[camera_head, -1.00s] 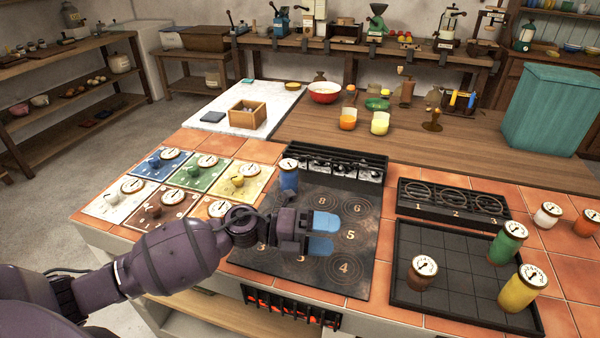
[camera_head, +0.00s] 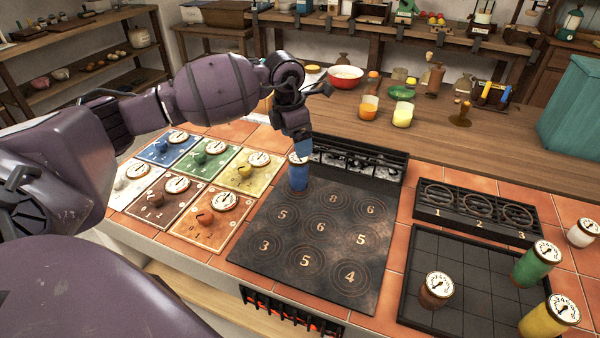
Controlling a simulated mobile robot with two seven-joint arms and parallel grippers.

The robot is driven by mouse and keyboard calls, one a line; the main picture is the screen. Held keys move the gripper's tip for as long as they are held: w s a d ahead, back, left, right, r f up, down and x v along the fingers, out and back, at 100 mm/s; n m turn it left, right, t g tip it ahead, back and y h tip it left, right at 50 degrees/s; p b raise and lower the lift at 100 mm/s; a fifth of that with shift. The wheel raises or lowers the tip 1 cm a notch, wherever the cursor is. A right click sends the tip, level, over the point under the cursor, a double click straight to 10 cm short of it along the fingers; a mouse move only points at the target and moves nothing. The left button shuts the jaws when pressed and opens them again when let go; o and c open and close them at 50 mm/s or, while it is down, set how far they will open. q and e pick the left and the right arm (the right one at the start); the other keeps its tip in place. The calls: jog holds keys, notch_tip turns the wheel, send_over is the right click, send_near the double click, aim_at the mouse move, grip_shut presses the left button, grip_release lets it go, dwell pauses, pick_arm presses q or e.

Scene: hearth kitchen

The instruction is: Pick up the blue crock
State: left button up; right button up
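The blue crock (camera_head: 298,179) stands upright at the back left corner of the dark numbered hot plate (camera_head: 282,245). It has a pale dial lid, which my gripper partly hides. My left gripper (camera_head: 298,150) points down directly over the crock, with its blue fingertips at the lid. I cannot tell whether the fingers are apart or closed, or whether they touch the crock. My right gripper is not in view.
Coloured dial panels (camera_head: 209,154) lie left of the plate. A black rack (camera_head: 350,158) runs behind it. On the right are a numbered ring stand (camera_head: 476,212) and a black tray (camera_head: 460,270) with brown (camera_head: 435,292), green (camera_head: 535,266) and yellow (camera_head: 545,318) crocks.

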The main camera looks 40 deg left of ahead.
aim_at(299, 163)
pick_arm(q)
jog(key=f, duration=0.5)
jog(key=w+f+b, duration=0.1)
jog(key=f, duration=0.2)
jog(key=shift+d+f, duration=0.15)
jog(key=shift+f, duration=0.2)
jog(key=shift+r, duration=0.1)
jog(key=c, duration=1.3)
